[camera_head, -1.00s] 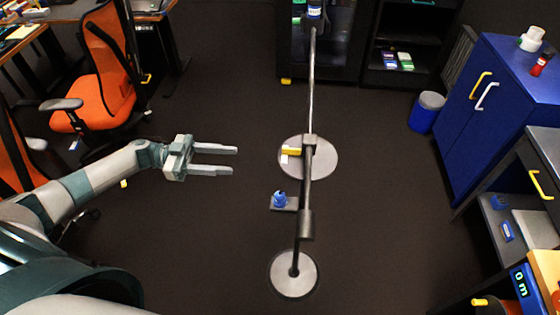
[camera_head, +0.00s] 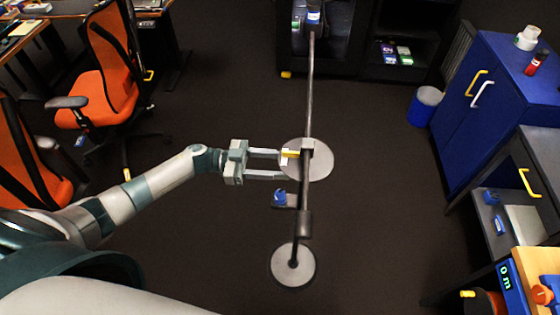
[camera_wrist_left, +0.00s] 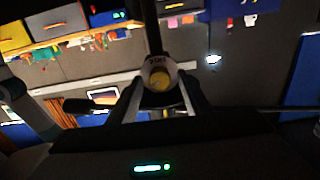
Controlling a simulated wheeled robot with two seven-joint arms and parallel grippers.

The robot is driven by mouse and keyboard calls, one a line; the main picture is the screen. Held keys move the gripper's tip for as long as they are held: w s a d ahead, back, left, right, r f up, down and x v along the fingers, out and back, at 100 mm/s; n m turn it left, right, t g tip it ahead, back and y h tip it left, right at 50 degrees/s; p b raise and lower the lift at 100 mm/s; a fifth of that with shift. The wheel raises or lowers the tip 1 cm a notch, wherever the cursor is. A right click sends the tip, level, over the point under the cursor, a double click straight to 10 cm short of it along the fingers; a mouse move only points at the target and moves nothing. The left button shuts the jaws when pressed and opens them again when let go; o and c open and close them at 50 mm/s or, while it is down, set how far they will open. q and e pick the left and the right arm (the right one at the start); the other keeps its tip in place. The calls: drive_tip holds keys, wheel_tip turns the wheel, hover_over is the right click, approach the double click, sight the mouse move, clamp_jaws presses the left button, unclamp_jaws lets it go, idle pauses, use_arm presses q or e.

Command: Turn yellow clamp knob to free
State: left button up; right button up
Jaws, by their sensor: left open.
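The yellow clamp knob (camera_head: 291,153) sticks out to the left of the clamp on a grey rail (camera_head: 305,180). In the left wrist view the knob (camera_wrist_left: 160,79) faces the camera as a yellow round with a white collar and dark lettering behind it, too small to read surely. My left gripper (camera_head: 282,164) is open, its fingers pointing right, with the tips at about the knob's place. In the wrist view its fingers (camera_wrist_left: 158,98) lie to either side below the knob. I cannot tell whether they touch it. My right gripper is not in view.
A blue knob (camera_head: 279,196) on a small plate sits just below the gripper. Round grey bases (camera_head: 293,265) stand on the dark floor. A blue cabinet (camera_head: 480,110) is at the right and an orange chair (camera_head: 105,90) at the left. Floor between is clear.

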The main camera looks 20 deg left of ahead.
use_arm(q)
drive_tip(key=shift+d, duration=0.2)
drive_tip(key=c, duration=1.1)
